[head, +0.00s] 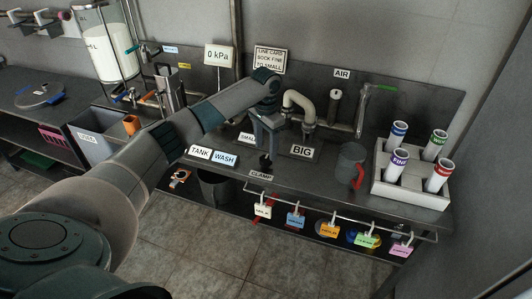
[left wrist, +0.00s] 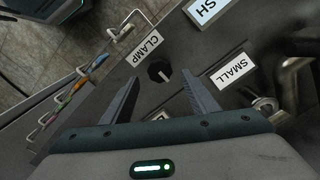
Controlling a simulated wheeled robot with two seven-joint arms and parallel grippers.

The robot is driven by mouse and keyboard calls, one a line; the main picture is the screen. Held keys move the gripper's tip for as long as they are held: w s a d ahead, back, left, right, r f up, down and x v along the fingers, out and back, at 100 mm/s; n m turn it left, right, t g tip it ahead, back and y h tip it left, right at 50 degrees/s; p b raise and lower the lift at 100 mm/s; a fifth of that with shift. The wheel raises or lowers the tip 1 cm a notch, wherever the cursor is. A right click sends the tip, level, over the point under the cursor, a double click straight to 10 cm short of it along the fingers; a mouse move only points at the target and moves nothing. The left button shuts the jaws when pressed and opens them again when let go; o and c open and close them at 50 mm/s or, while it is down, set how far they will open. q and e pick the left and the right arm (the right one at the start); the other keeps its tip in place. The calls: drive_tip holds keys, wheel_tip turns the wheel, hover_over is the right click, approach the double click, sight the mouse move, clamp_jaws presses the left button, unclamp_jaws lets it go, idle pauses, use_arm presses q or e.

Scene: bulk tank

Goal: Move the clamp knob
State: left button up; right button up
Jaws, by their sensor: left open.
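The clamp knob (head: 265,162) is a small dark round knob on the grey bench top, just behind the CLAMP label (head: 261,175). In the left wrist view the knob (left wrist: 159,71) is black with a pale pointer line, and the CLAMP label (left wrist: 142,49) lies beside it. My left gripper (head: 265,148) points down over the knob. In the left wrist view my left gripper (left wrist: 160,84) is open, with its fingers spread and the knob showing between and a little beyond their tips. Nothing is held. I cannot tell whether the fingers touch the panel. My right gripper is in neither view.
A SMALL label (left wrist: 231,71) lies near the knob. A bent pipe (head: 299,101) and BIG label (head: 302,151) stand to the right, then a grey jug (head: 350,162) with a red handle and a white rack (head: 409,190) of tubes. Coloured tags hang from the front rail (head: 340,216).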

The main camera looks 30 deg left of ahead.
sight(266, 159)
use_arm(q)
wheel_tip(266, 159, down, 2)
drive_tip(key=shift+f, duration=1)
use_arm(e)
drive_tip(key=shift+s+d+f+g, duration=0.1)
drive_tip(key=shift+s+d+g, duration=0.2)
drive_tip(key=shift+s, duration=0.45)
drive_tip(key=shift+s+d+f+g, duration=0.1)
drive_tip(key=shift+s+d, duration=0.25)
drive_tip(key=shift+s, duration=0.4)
use_arm(q)
drive_tip(key=c, duration=0.8)
drive_tip(key=shift+c, duration=1.2)
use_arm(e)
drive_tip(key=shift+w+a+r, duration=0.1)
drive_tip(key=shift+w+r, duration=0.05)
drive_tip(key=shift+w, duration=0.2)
